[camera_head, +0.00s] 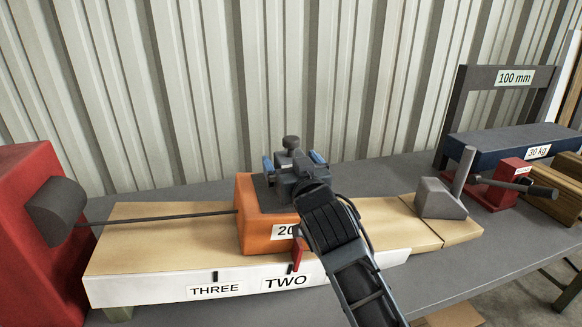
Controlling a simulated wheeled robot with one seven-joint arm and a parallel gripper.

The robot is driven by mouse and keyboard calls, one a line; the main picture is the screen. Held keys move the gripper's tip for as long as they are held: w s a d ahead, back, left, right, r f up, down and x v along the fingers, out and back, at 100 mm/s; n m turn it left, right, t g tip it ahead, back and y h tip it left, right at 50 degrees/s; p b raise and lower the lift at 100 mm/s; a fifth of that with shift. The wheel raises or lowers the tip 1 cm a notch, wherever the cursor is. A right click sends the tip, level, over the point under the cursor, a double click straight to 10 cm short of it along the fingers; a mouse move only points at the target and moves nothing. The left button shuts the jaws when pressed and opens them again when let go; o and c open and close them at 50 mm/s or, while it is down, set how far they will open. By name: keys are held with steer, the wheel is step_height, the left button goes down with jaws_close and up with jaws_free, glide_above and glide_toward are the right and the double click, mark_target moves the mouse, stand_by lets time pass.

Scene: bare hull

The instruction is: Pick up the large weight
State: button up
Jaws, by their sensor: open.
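An orange block (262,235) with a label starting "20" sits on the wooden board in the middle. Its top is dark grey, and a dark knob (291,143) shows above it, just behind my gripper. My gripper (293,161) is open over the block, its blue-tipped fingers apart to left and right of the knob. I cannot tell whether they touch anything. My arm hides the block's right side and part of its label. A dark blue block (510,141) labelled "30 kg" lies at the right, by a frame marked "100 mm". Which block is the large weight is not marked.
A thin rod (160,218) runs from the red machine (28,235) at left to the orange block. The wooden board (130,250) has a white front marked "THREE" and "TWO". A grey wedge (440,198) and red clamp (508,180) stand at right. A corrugated wall is behind.

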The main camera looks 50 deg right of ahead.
steer(key=shift+w+d, duration=0.1)
steer(key=shift+w, duration=0.05)
jaws_close()
steer(key=shift+r, duration=0.15)
stand_by(0.9)
